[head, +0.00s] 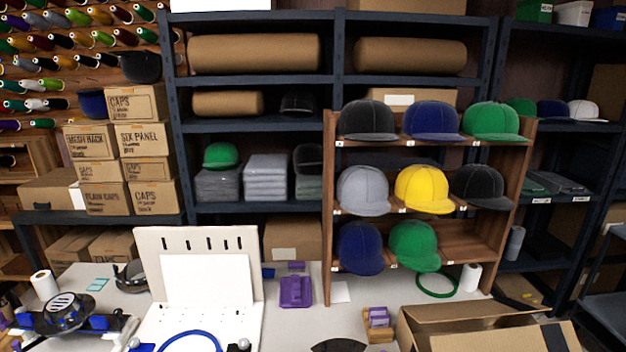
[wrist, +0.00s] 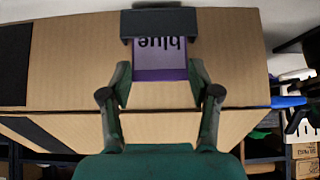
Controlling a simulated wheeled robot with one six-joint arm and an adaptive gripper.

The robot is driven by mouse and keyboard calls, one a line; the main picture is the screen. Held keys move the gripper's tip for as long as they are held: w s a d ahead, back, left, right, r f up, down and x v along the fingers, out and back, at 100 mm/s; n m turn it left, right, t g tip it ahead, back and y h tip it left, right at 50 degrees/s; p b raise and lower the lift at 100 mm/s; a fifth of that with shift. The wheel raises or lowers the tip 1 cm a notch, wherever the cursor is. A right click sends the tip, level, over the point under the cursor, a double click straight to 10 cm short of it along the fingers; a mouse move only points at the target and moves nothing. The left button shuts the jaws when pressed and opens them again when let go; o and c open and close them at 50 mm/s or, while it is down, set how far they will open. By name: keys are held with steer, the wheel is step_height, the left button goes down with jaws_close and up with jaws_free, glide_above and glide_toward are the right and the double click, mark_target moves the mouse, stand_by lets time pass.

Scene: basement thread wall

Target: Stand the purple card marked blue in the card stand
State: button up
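The purple card (wrist: 160,58) fills the gap in front of my gripper (wrist: 158,23) in the wrist view. It carries the word "blue", upside down in the picture, on a pale panel with a purple border. My gripper is not seen in the head view. In the head view a small wooden block with purple pieces (head: 378,319) stands on the table, and a purple item (head: 295,290) lies left of it. I cannot tell which of these is the card stand.
A large open cardboard box (head: 480,325) stands at the front right; cardboard also fills much of the wrist view. A white slotted board (head: 205,285) stands at left. A green ring (head: 437,285) lies by the rack.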

steer(key=shift+r, duration=0.1)
steer(key=shift+c, duration=0.4)
steer(key=shift+r, duration=2.9)
